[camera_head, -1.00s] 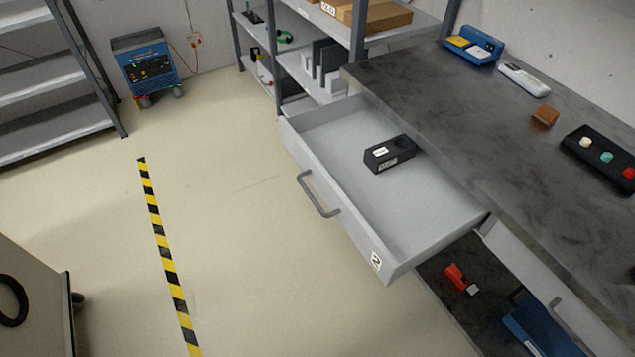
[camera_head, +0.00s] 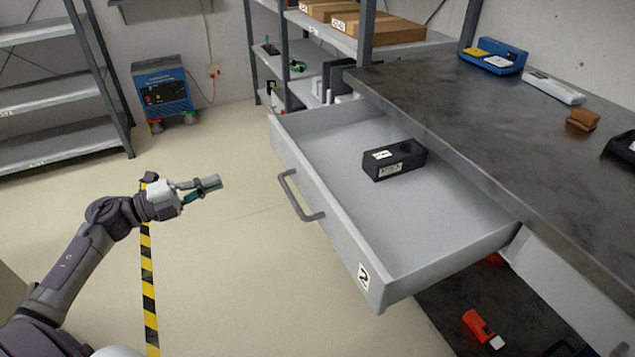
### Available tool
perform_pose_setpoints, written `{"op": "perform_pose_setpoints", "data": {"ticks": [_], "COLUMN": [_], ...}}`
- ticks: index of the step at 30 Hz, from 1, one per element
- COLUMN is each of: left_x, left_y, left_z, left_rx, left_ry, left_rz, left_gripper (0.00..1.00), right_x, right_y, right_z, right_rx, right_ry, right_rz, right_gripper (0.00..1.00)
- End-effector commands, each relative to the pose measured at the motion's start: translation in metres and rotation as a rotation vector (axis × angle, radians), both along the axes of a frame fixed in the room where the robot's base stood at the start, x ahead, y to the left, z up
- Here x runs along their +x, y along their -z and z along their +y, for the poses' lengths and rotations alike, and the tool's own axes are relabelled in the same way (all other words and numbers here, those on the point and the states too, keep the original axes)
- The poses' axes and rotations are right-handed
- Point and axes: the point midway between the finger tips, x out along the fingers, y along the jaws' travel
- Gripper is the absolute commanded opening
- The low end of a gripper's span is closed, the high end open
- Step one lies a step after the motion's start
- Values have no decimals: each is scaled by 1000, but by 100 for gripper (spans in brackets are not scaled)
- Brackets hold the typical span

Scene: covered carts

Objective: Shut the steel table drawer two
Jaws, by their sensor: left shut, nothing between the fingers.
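The steel table drawer two (camera_head: 330,226) is a light grey drawer pulled far out from under the dark table top (camera_head: 480,135). Its front faces left and carries a grey bar handle (camera_head: 300,197) and a label with a 2 (camera_head: 363,276). A black box-shaped object (camera_head: 394,160) with white labels lies inside it. My left gripper (camera_head: 212,184) is shut and empty, left of the handle and apart from it, over the floor. My right gripper is not in view.
A second drawer (camera_head: 565,290) sits to the right under the table. A red object (camera_head: 483,328) lies on the dark lower surface below. A blue machine (camera_head: 162,90) and shelving (camera_head: 60,90) stand at the back left. The floor before the drawer is clear.

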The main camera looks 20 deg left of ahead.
Motion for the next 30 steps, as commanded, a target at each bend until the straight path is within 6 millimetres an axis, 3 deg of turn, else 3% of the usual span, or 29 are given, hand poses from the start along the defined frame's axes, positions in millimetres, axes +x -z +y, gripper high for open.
{"op": "perform_pose_setpoints", "data": {"ticks": [8,21,30], "left_x": [4,73,99], "left_y": [-14,-15,-14], "left_z": [-20,-78,-100], "left_rx": [76,73,72], "left_ry": [73,71,69], "left_rz": [-34,-35,-31], "left_gripper": [0,0,0], "right_x": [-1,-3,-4], "right_y": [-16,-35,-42], "right_z": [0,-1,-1], "right_rx": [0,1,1], "right_ry": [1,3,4], "right_rz": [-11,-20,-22], "right_gripper": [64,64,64]}}
